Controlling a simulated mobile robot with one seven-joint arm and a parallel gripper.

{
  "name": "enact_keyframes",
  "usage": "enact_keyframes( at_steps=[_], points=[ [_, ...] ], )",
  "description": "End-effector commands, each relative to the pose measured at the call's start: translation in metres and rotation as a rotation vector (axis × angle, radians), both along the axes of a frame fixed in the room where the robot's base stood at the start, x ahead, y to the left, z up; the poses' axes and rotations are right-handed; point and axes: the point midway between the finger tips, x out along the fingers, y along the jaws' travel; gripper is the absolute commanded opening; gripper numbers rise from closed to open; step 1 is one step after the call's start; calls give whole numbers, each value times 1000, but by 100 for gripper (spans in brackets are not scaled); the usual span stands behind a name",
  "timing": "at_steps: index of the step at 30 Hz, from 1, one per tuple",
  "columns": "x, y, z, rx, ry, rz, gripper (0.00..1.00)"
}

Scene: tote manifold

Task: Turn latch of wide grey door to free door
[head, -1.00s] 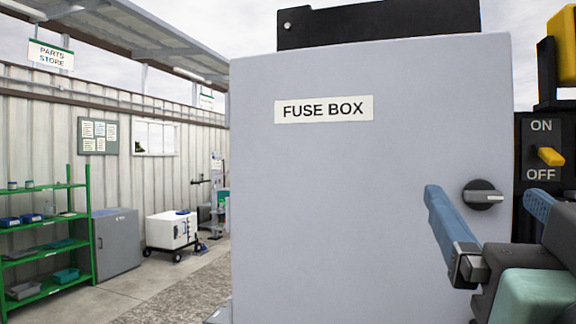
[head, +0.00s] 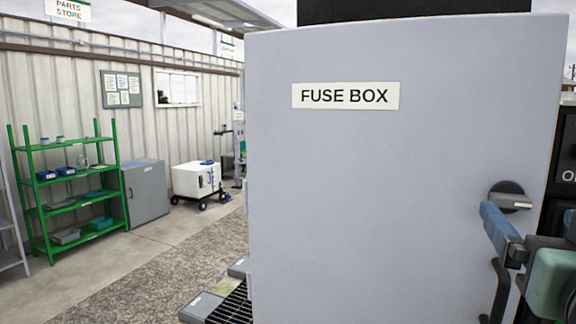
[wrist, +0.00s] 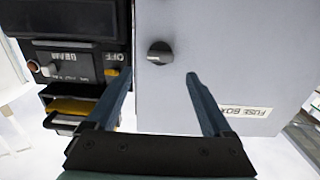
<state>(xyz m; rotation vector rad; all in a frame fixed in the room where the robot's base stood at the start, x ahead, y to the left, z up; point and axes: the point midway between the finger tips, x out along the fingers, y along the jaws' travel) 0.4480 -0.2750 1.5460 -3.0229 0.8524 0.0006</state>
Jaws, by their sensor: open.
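The wide grey door (head: 390,180) fills much of the head view, with a FUSE BOX label; it looks shut. Its latch (head: 510,197) is a dark round knob with a light-marked bar near the right edge. The bar lies about level. In the wrist view the latch (wrist: 160,53) sits just beyond and between the two blue fingers. My gripper (wrist: 159,73) is open and empty, its fingers on either side of the latch's line. I see no finger touching it. In the head view one finger overlaps the latch's lower edge and the other is mostly cut off.
A black switch panel (wrist: 75,60) stands close beside the door's latch edge. A black grating (head: 232,305) lies low left of the box. Green shelves (head: 75,200), a grey cabinet (head: 146,192) and a white cart (head: 196,180) stand farther back left, with open floor between.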

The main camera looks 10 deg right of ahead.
Motion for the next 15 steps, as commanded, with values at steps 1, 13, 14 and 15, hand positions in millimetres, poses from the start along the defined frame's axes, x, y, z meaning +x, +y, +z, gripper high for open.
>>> enact_keyframes(
  at_steps=[1, 13, 14, 15],
  points=[
    [10, -7, 1, 3, 5, -2, 85],
    [52, -33, 1, -1, 0, -1, 85],
    [53, -33, 1, -1, 0, -1, 85],
    [54, -34, 0, -1, 0, -2, 85]
  ],
)
